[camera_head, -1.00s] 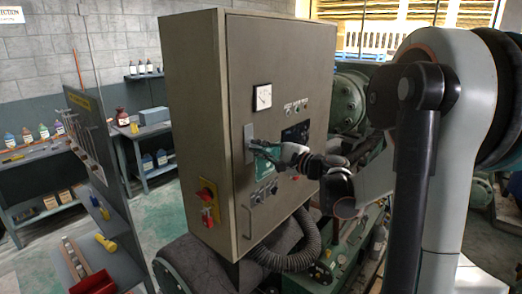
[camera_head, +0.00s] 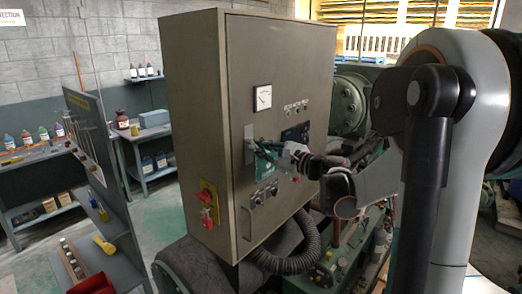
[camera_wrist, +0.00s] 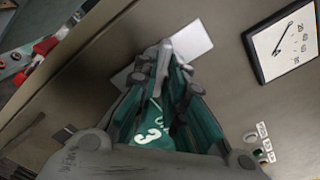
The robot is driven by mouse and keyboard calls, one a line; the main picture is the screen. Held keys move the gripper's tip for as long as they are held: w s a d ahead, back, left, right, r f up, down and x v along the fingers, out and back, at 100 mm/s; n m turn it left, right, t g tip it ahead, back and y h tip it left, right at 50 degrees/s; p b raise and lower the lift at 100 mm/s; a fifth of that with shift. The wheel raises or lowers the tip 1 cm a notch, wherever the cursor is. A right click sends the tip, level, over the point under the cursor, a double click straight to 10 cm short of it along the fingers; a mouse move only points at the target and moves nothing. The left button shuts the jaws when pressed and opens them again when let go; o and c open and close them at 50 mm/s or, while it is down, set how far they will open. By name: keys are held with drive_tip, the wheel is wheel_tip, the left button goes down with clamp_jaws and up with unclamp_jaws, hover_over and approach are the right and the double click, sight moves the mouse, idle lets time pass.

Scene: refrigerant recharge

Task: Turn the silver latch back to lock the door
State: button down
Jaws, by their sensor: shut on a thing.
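The silver latch (camera_head: 249,138) sits on the left side of the closed grey cabinet door (camera_head: 285,65). Its pale plate also shows in the wrist view (camera_wrist: 192,40), just beyond my fingertips. My gripper (camera_head: 257,148) reaches in from the right and is at the latch. In the wrist view my gripper (camera_wrist: 160,65) has its fingertips close together on the latch's handle. The fingers hide most of the handle, so its exact angle is hard to tell.
A dial gauge (camera_head: 264,97) is above the latch. A door handle (camera_head: 250,222) and a red and yellow switch (camera_head: 208,203) are lower down. A tool board (camera_head: 88,130) stands left. Machinery (camera_head: 345,100) is behind the cabinet on the right.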

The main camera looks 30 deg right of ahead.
drive_tip(key=m, duration=0.3)
drive_tip(key=shift+a+m+b, duration=0.1)
drive_tip(key=shift+m+b, duration=0.25)
drive_tip(key=shift+m, duration=0.05)
drive_tip(key=shift+f, duration=0.1)
drive_tip(key=m, duration=0.3)
drive_tip(key=shift+b, duration=0.35)
drive_tip(key=c, duration=1.8)
unclamp_jaws()
drive_tip(key=shift+a+m, duration=0.1)
drive_tip(key=shift+m, duration=0.2)
drive_tip(key=shift+o, duration=0.2)
drive_tip(key=shift+s, duration=0.1)
drive_tip(key=v, duration=0.9)
